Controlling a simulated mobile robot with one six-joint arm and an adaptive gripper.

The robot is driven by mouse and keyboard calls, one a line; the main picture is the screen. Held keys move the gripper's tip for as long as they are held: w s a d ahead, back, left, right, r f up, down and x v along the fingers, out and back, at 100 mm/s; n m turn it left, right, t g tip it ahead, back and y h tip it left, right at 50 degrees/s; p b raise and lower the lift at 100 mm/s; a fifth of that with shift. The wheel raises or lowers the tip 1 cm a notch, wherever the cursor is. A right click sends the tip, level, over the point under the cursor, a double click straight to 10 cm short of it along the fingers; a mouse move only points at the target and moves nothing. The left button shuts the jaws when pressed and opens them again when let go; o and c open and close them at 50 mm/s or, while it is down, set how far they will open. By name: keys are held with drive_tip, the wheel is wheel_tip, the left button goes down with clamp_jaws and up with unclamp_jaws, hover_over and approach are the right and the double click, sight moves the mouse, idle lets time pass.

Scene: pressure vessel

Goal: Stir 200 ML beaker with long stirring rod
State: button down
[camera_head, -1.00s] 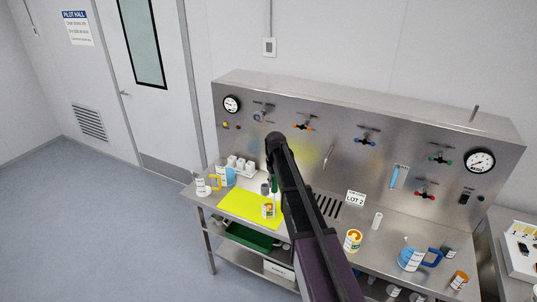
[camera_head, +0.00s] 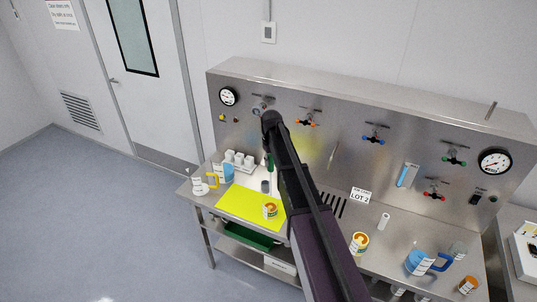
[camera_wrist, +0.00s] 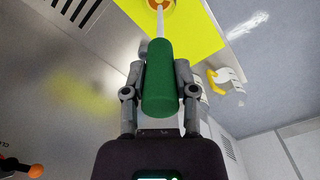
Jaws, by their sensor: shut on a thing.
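My gripper (camera_wrist: 158,85) is shut on the green handle (camera_wrist: 160,80) of the stirring rod. The rod's thin pale shaft (camera_wrist: 160,22) runs away from the handle toward the yellow mat. In the head view the green handle (camera_head: 269,162) shows just left of my arm, above the bench; the arm hides most of the gripper.
A yellow mat (camera_head: 240,205) bears an orange-and-white jar (camera_head: 270,211) and a small grey cylinder (camera_head: 265,186). A white rack (camera_head: 239,160) stands behind. Another labelled jar (camera_head: 359,243) and a white cylinder (camera_head: 384,221) stand right of my arm. Valves and gauges cover the steel back panel (camera_head: 345,125).

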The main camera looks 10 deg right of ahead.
drive_tip(key=shift+w+r, duration=0.1)
drive_tip(key=shift+w, duration=0.25)
idle(0.3)
drive_tip(key=shift+f+b, duration=6.6)
drive_tip(key=shift+f, duration=0.05)
drive_tip(key=shift+w+a, duration=0.1)
drive_tip(key=shift+a, duration=0.05)
